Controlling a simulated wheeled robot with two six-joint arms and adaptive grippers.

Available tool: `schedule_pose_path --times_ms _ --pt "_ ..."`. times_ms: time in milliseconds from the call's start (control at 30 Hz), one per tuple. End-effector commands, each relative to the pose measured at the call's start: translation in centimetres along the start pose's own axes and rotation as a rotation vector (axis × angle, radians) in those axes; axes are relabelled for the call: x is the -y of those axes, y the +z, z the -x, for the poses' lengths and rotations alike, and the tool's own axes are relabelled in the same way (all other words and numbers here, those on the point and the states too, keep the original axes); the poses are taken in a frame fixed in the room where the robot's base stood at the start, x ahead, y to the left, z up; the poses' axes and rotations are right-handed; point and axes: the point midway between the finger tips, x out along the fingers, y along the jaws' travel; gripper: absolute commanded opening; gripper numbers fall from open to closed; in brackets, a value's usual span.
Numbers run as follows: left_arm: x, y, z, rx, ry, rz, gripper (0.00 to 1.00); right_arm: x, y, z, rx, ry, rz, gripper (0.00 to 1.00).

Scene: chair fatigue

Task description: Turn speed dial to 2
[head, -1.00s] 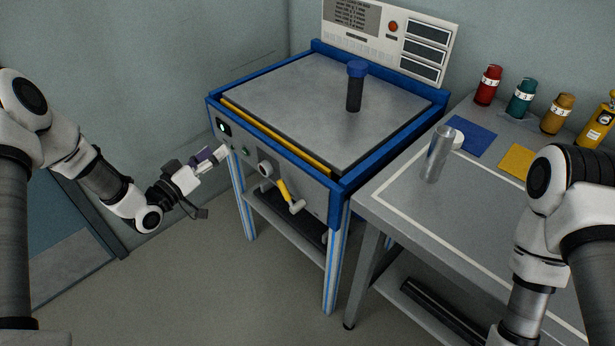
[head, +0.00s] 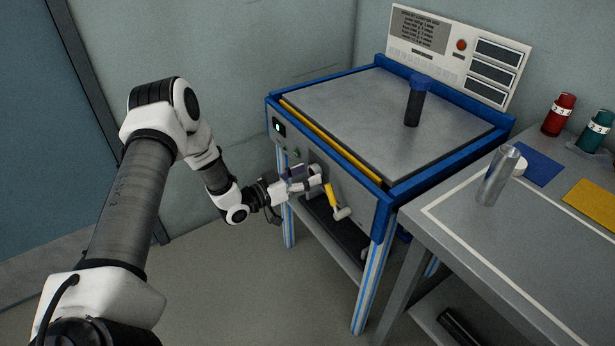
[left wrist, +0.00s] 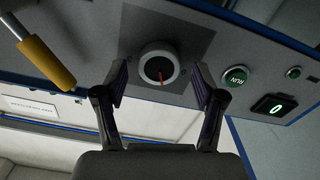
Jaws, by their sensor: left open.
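In the head view my left gripper (head: 312,182) is at the machine's front panel and covers most of the dial. The dial's number marks are not readable. My right gripper is not in view.
A yellow-handled lever (head: 333,196) sticks out beside the dial, close to my gripper. A blue-capped dark container (head: 414,105) stands on the machine top.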

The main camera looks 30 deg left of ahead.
Motion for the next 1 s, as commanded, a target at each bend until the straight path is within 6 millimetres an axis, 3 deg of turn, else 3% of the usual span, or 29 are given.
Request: schedule_pose_path --times_ms 233,267,400,433,1000 --pt "0.00 -0.06 -0.39 -0.001 -0.001 0.000 0.70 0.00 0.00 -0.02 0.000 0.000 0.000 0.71" --pt "0.00 -0.06 -0.39 -0.001 -0.001 0.000 0.66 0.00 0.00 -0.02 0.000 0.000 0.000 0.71" --pt "-0.01 -0.07 -0.38 -0.001 -0.001 0.000 0.17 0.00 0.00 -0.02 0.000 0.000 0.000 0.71" --pt "0.00 -0.07 -0.38 -0.001 -0.001 0.000 0.10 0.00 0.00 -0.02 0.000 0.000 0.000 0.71" --pt "-0.05 -0.21 -0.38 -0.002 -0.001 -0.107 0.10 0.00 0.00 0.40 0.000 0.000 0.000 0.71"
